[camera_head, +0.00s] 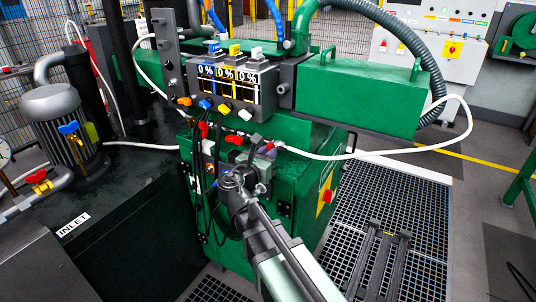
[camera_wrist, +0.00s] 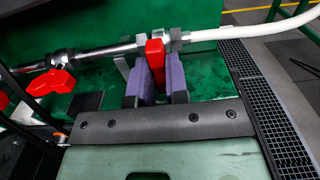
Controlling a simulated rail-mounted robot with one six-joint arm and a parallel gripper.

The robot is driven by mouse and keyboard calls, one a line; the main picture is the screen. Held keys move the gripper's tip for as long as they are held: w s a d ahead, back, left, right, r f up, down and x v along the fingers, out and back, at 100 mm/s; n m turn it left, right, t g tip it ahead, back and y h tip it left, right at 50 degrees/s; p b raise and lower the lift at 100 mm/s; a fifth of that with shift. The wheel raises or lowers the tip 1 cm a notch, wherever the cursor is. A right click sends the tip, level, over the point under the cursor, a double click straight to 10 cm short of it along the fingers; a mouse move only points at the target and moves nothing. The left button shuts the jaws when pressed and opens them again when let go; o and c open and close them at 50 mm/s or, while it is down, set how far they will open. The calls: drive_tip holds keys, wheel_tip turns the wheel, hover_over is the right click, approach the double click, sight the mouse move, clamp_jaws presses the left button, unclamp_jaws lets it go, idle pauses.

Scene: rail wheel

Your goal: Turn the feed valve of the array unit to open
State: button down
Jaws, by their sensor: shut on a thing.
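My gripper (camera_wrist: 154,78) has its two purple-padded fingers on either side of a red valve handle (camera_wrist: 155,54) and is shut on it. In the wrist view this handle stands crosswise to the silver pipe it sits on. A second red valve handle (camera_wrist: 54,81) is on the same pipe to the left, free of the gripper. In the head view my gripper (camera_head: 256,165) is at the front of the green array unit (camera_head: 305,135), and my wrist hides most of the held handle. The unit's displays (camera_head: 225,80) each read 0 %.
A white hose (camera_head: 440,145) loops from the pipe to the right. A row of coloured knobs (camera_head: 217,106) sits under the displays. Pipework with a motor (camera_head: 52,108) and an INLET label (camera_head: 73,225) stands at left.

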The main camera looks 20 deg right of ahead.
drive_tip(key=n, duration=1.3)
drive_tip(key=shift+n, duration=0.4)
drive_tip(key=c, duration=1)
unclamp_jaws()
drive_tip(key=v, duration=0.7)
